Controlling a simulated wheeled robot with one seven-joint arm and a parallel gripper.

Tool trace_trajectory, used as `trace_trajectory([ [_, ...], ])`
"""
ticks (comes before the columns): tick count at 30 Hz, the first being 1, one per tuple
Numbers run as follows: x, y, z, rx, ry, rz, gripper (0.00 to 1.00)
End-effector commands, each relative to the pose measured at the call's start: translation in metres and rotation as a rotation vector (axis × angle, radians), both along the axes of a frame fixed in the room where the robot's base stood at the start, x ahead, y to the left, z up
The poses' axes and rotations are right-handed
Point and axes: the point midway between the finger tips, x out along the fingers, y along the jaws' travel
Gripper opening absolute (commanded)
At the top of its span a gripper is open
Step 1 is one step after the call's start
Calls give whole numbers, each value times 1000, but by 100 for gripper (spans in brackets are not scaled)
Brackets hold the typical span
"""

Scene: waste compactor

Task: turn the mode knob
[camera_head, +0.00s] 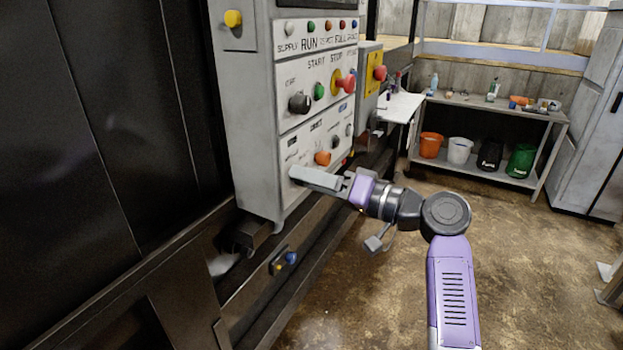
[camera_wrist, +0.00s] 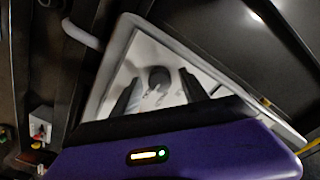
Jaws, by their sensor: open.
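A grey control panel (camera_head: 288,130) stands at the centre of the head view. My gripper (camera_head: 305,178) is at its lower left part, below an orange knob (camera_head: 322,157). In the wrist view, my gripper (camera_wrist: 160,92) is open, with a dark round knob (camera_wrist: 158,76) showing between its two black fingers. I cannot tell whether the fingers touch it. In the head view, my gripper hides that spot. A black knob (camera_head: 300,103) sits higher on the panel. The small labels are too blurred to tell which is the mode knob.
A red stop button (camera_head: 348,84) on yellow sits higher on the panel, with a yellow box (camera_head: 375,72) to the right. A dark machine rail (camera_head: 300,265) runs below. A shelf (camera_head: 480,175) with buckets stands at the back.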

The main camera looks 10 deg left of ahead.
Motion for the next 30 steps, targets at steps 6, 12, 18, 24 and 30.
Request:
trace_trajectory([
  [6, 0, 0, 0, 0, 0, 0, 19],
  [12, 0, 0, 0, 0, 0, 0, 0],
  [18, 0, -1, -2, -7, -21, -1, 0],
  [24, 0, -1, -6, -34, -97, -1, 0],
  [30, 0, -1, -8, -82, -232, -1, 0],
])
